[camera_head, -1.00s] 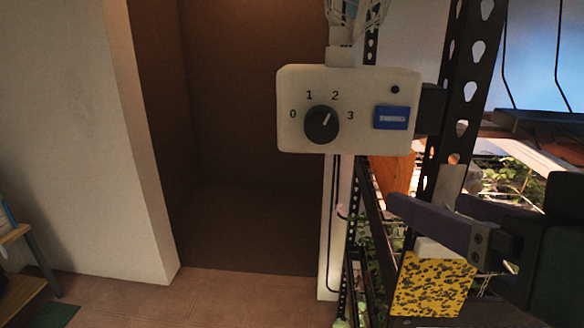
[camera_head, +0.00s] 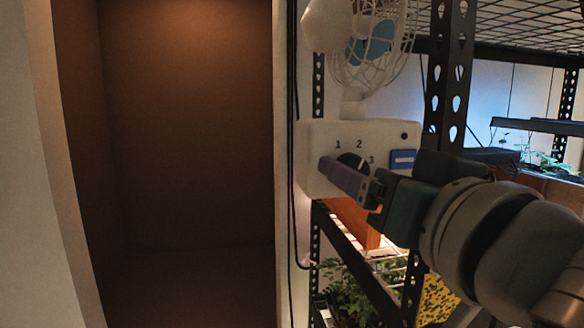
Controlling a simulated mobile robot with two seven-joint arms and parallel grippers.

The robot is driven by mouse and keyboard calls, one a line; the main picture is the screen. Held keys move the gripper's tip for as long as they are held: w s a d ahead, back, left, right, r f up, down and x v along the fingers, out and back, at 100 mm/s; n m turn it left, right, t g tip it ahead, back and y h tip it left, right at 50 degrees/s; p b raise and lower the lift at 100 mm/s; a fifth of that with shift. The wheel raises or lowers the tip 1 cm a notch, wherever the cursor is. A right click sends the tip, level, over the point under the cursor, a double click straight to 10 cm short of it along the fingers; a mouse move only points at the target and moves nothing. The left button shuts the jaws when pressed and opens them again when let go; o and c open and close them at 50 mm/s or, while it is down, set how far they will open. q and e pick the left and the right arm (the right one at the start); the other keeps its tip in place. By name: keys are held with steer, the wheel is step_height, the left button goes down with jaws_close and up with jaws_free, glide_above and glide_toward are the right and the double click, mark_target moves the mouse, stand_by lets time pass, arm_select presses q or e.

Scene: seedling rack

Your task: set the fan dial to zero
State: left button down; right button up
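The white fan control box (camera_head: 312,175) hangs on the rack post below the fan (camera_head: 372,45). Its dark round dial (camera_head: 352,160) is partly covered by my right gripper. The numbers 1, 2 and 3 show; the 0 mark and the dial's pointer are hidden or unclear. My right gripper (camera_head: 345,180) comes in from the right, with a purple finger across the front of the dial. I cannot tell whether it touches the dial, and the other finger is not clearly visible. My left gripper is not in view.
A blue label or switch (camera_head: 402,159) is at the box's right. A black perforated rack post (camera_head: 449,75) stands close beside the box. Seedlings (camera_head: 350,290) and a yellow-black spotted card (camera_head: 437,300) are below. The brown recess (camera_head: 190,150) at left is clear.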

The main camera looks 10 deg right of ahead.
steer(key=shift+w, duration=0.1)
jaws_close()
stand_by(0.6)
